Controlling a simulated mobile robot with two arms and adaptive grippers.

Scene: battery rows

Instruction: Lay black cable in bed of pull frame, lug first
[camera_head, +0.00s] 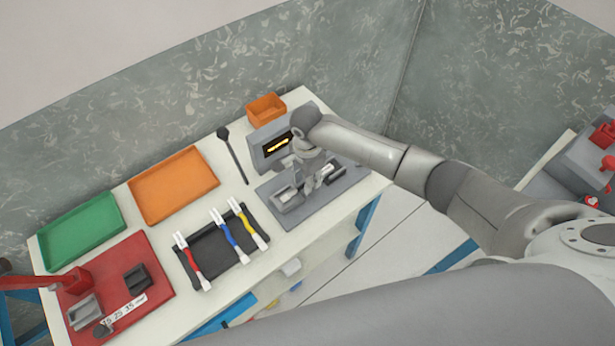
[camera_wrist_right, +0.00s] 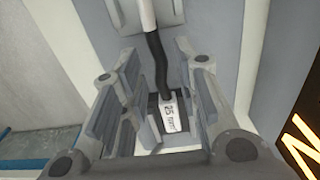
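The pull frame (camera_head: 272,186) is a grey plate with raised blocks at the right end of the table. My right gripper (camera_head: 305,182) is low over its middle and hides part of the bed. In the right wrist view the black cable (camera_wrist_right: 157,62) lies between the two spread fingers of my right gripper (camera_wrist_right: 160,105), apart from both. Its one end is white, and a white tag reading 25 mm² (camera_wrist_right: 172,115) is at the other, by a dark slot. I cannot tell how deep it sits. My left gripper is not in view.
A display box (camera_head: 268,150) with yellow digits stands behind the frame, near an orange bin (camera_head: 266,108). A black rack (camera_head: 208,252) holds red, blue and yellow cables. Orange (camera_head: 160,212) and green (camera_head: 105,240) trays and a red board (camera_head: 160,285) lie further left.

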